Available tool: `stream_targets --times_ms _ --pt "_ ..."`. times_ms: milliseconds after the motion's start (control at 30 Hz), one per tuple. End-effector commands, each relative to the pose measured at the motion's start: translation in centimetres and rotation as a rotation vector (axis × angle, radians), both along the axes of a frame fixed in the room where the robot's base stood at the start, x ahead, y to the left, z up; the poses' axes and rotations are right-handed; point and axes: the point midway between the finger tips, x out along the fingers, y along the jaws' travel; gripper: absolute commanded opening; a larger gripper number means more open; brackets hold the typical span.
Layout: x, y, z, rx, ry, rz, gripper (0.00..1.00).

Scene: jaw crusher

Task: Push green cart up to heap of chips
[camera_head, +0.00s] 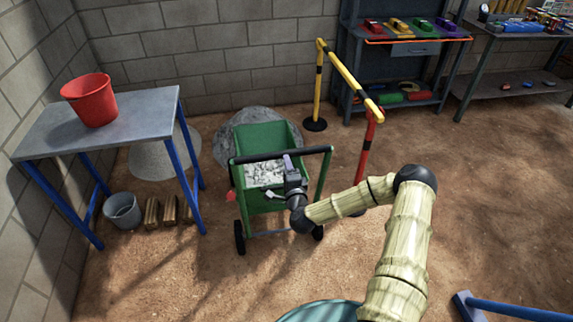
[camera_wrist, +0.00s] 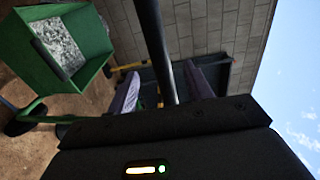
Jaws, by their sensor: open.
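The green cart (camera_head: 262,135) stands upright on its wheels in the middle of the head view, with grey-white chips (camera_head: 264,173) in its tray. A grey heap (camera_head: 232,128) lies right behind the cart, partly hidden by it; I cannot tell whether they touch. My gripper (camera_head: 289,164) is open at the cart's black handle bar (camera_head: 316,150). In the wrist view, the bar (camera_wrist: 155,40) runs between the two purple fingers of my gripper (camera_wrist: 164,88); contact is unclear. The cart's tray (camera_wrist: 92,28) shows at upper left there.
A yellow-black barrier (camera_head: 349,78) with a red post stands right of the cart. At left is a table (camera_head: 140,122) with a red bucket (camera_head: 90,99); a second pale heap (camera_head: 158,158) lies behind it. A grey bucket (camera_head: 122,210) and wood blocks (camera_head: 171,209) sit beneath.

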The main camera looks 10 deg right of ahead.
Motion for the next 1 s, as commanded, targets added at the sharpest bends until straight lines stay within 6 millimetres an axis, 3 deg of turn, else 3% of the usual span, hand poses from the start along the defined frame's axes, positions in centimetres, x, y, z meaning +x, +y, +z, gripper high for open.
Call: stream_targets --times_ms 400,1000 --pt "-4.6 0.0 0.1 0.001 0.001 0.0 0.51" --pt "-4.7 0.7 0.2 -0.033 0.015 0.036 0.51"
